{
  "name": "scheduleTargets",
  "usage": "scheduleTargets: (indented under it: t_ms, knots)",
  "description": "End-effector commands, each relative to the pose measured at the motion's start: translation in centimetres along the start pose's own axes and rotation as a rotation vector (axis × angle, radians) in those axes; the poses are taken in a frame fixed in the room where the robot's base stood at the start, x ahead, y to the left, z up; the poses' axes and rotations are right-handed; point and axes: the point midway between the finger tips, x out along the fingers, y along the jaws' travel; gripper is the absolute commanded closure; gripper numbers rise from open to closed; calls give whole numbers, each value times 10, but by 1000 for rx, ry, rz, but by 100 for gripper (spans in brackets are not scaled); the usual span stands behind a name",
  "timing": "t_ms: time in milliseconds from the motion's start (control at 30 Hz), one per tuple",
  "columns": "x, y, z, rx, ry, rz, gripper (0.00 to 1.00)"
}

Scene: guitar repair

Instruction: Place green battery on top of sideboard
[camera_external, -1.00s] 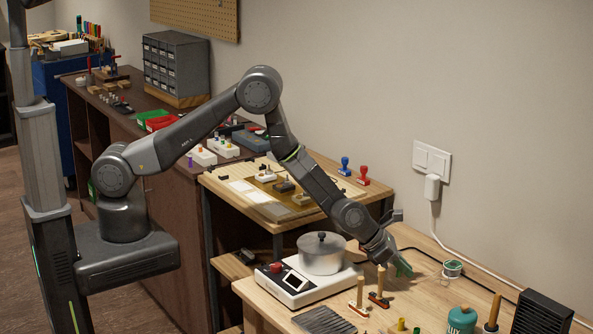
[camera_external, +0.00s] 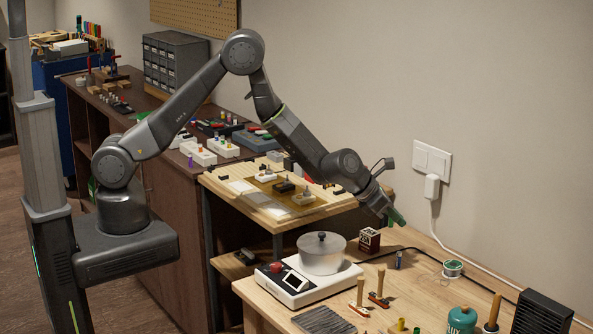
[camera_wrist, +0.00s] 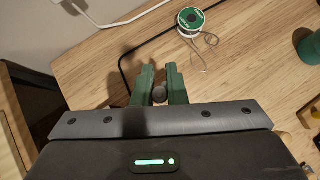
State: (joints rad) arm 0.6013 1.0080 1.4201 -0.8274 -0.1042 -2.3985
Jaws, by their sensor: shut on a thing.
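My gripper (camera_external: 396,219) is raised above the right wooden workbench (camera_external: 425,285), pointing down and to the right. In the wrist view its two green fingers (camera_wrist: 160,85) are shut on a small round thing with a dark grey end (camera_wrist: 159,95). The fingers hide most of it, so its colour and label do not show; it may be the green battery. The sideboard (camera_external: 178,195) is the long dark brown cabinet along the wall at the left, far from the gripper. A small dark bluish cylinder (camera_external: 398,260) stands on the workbench below the gripper.
A metal pot (camera_external: 321,254) sits on a white hot plate (camera_external: 296,284). A dark red box (camera_external: 369,240) stands behind it. A solder spool (camera_external: 452,268) lies to the right.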

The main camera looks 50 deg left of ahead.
Motion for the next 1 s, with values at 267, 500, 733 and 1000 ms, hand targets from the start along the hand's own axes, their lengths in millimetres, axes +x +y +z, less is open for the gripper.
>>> scheduleTargets:
  t_ms: [267, 500, 733, 1000]
  knots:
    - [-66, 159, -4, -202, -4, 198, 100]
    - [-142, 274, -36, -377, -4, 374, 100]
    - [-206, 342, -74, -506, -2, 508, 100]
    - [-232, 363, -92, -558, 0, 561, 100]
